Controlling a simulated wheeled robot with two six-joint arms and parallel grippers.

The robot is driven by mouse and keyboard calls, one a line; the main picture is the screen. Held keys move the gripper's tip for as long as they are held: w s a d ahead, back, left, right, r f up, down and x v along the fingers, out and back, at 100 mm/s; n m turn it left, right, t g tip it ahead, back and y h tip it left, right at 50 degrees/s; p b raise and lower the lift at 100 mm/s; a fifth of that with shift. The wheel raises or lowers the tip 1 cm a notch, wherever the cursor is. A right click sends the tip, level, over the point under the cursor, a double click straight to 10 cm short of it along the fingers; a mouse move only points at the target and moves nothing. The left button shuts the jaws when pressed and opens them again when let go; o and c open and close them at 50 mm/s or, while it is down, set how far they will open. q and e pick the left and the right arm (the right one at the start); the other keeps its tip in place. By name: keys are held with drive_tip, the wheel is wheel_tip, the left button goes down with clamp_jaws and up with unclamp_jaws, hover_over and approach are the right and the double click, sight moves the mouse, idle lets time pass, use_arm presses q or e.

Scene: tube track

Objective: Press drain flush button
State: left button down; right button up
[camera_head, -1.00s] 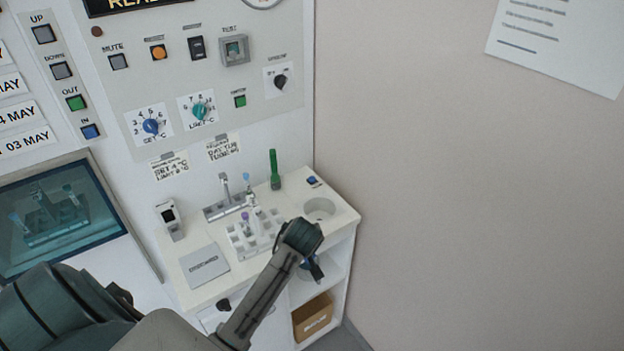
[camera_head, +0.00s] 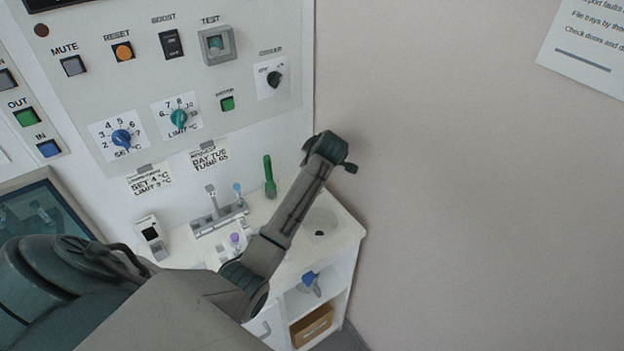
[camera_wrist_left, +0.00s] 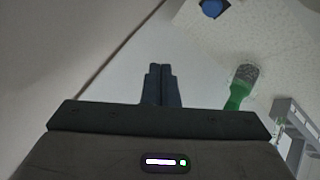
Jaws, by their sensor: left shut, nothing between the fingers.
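A round blue button (camera_wrist_left: 212,8) on a dark base sits on the pale counter at the top edge of the left wrist view. I cannot read a label on it. In the head view my left arm covers its place beside the round basin (camera_head: 322,218). My left gripper (camera_wrist_left: 161,70) is shut and empty, its fingertips over bare surface, left of the button in the wrist view and apart from it. In the head view my left arm's wrist reaches up past the counter's back right corner, near the wall; the fingertips are not clear there.
A green-handled brush (camera_head: 269,177) stands upright at the counter's back; it also shows in the left wrist view (camera_wrist_left: 240,88). A control panel (camera_head: 140,88) hangs above.

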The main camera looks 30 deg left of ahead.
use_arm(q)
wheel_tip(320, 180, down, 8)
drive_tip(key=b, duration=0.6)
drive_tip(key=shift+f+b, duration=0.2)
drive_tip(key=shift+b, duration=0.1)
drive_tip(key=shift+s+f, duration=0.1)
drive_tip(key=shift+f, duration=0.1)
drive_tip(key=shift+f, duration=0.1)
idle(1.6)
drive_tip(key=shift+f, duration=0.35)
drive_tip(key=shift+f+b, duration=0.45)
drive_tip(key=shift+b, duration=0.05)
idle(0.5)
drive_tip(key=shift+r, duration=0.15)
drive_tip(key=shift+r+p, duration=0.75)
